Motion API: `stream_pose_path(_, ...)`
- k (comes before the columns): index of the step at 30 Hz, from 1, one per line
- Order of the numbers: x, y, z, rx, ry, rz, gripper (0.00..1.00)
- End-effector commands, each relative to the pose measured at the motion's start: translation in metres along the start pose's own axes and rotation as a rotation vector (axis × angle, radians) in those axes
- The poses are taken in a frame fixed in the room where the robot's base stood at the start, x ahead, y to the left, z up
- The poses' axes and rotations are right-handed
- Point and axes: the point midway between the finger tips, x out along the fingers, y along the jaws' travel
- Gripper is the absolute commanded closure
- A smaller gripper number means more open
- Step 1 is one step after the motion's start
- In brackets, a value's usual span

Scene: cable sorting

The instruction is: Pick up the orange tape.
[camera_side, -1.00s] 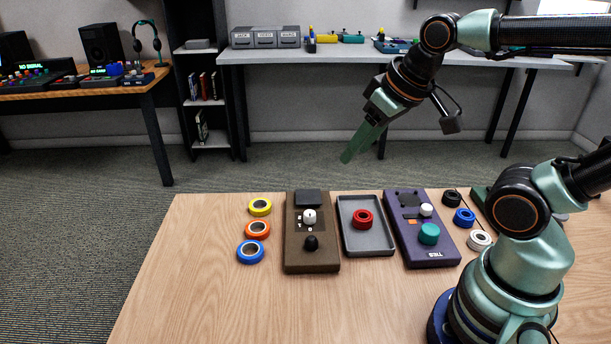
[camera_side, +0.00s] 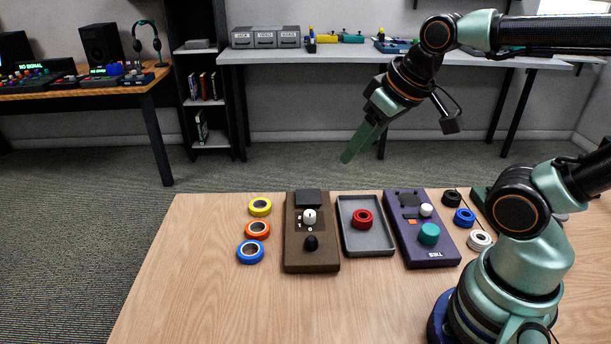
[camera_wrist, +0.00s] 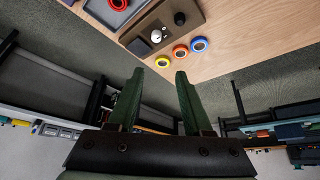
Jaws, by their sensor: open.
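The orange tape (camera_side: 257,230) is a small roll lying flat on the wooden table, between the yellow tape (camera_side: 260,207) and the blue tape (camera_side: 250,252). In the wrist view the orange tape (camera_wrist: 181,52) also lies between the yellow and blue rolls, beyond my fingertips. My gripper (camera_side: 347,158) is high above the back of the table, to the right of the orange tape and well apart from it. In the wrist view my gripper (camera_wrist: 160,74) has its two green fingers spread with nothing between them.
Right of the tapes stand a brown box (camera_side: 312,258) with knobs, a grey tray (camera_side: 368,245) holding a red roll (camera_side: 362,219), and a purple box (camera_side: 428,252) with knobs. Several more rolls lie farther right. The table's front left is bare.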

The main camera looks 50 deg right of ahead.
Motion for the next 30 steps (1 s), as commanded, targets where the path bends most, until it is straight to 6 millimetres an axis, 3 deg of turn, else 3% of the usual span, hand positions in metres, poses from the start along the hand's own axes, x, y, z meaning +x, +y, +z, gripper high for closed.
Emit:
stream_pose_path(3,0.0,0.0,0.0,0.0,0.0,0.0,0.5)
stream_pose_path(4,0.0,0.0,0.0,0.0,0.0,0.0,0.42)
stream_pose_path(7,0.0,0.0,0.0,0.0,0.0,0.0,0.04)
stream_pose_path(8,0.0,0.0,0.0,0.0,0.0,0.0,0.0)
stream_pose_path(19,0.001,-0.002,-0.01,0.048,-0.023,-0.003,0.0)
stream_pose_path(23,0.007,-0.007,-0.031,0.162,-0.075,-0.002,0.0)
stream_pose_path(30,0.036,-0.02,-0.077,0.432,-0.188,0.025,0.0)
